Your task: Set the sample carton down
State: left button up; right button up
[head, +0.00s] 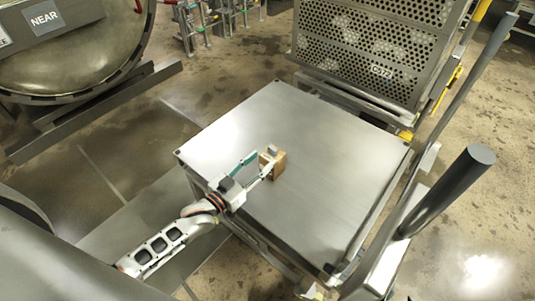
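The sample carton (278,165) is a small brown box with a grey patch on top. It is over the middle of a bare steel table (310,130). My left gripper (262,166) reaches in from the left, with its fingers at the carton's near left side. One finger shows teal and the other pale. The fingers appear to be around the carton, but their contact with it is partly hidden. I cannot tell whether the carton's base touches the table top. My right gripper is not in view.
A perforated metal crate marked C072 (375,50) stands behind the table. A round vessel door with a NEAR sign (45,18) is at the upper left. A dark upright post (455,185) rises at the right. The table top around the carton is clear.

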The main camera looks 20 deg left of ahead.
pick_arm(q)
jog(key=s+f+g+y, duration=0.2)
jog(key=s+f+g, duration=0.1)
jog(key=s, duration=1)
jog(key=s+f+g+y, duration=0.2)
jog(key=s+f+g, duration=0.1)
jog(key=s, duration=1)
jog(key=shift+s+d+f+m, duration=0.15)
jog(key=shift+d+f+m, duration=0.2)
jog(key=shift+f, duration=0.55)
jog(key=shift+a, duration=0.1)
